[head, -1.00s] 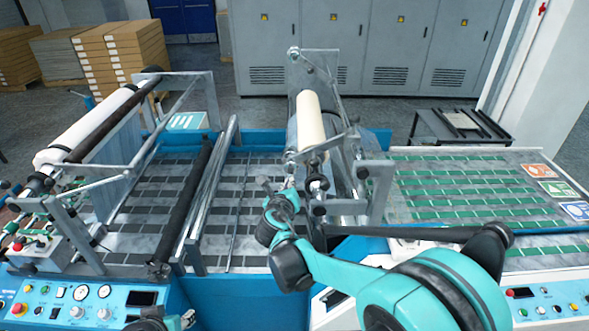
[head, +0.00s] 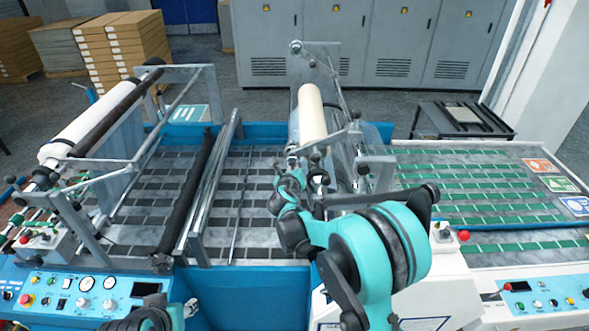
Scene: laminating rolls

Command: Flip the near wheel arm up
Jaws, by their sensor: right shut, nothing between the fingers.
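A cream roll (head: 312,112) lies in the middle frame of the laminating machine. At its near end is a metal bracket (head: 338,139) with dark round wheels (head: 318,178) below it. I take this to be the near wheel arm, and its exact pose is hard to tell. My right gripper (head: 292,162) is shut and empty, just left of the bracket and wheels. It is small and partly hidden by my teal wrist, so I cannot tell whether it touches the bracket.
A white roll (head: 84,127) with a dark bar sits on the left frame. A dark roller (head: 186,195) crosses the slatted bed left of my right gripper. A green-striped bed (head: 480,195) lies to the right. Control panels (head: 85,290) line the near edge.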

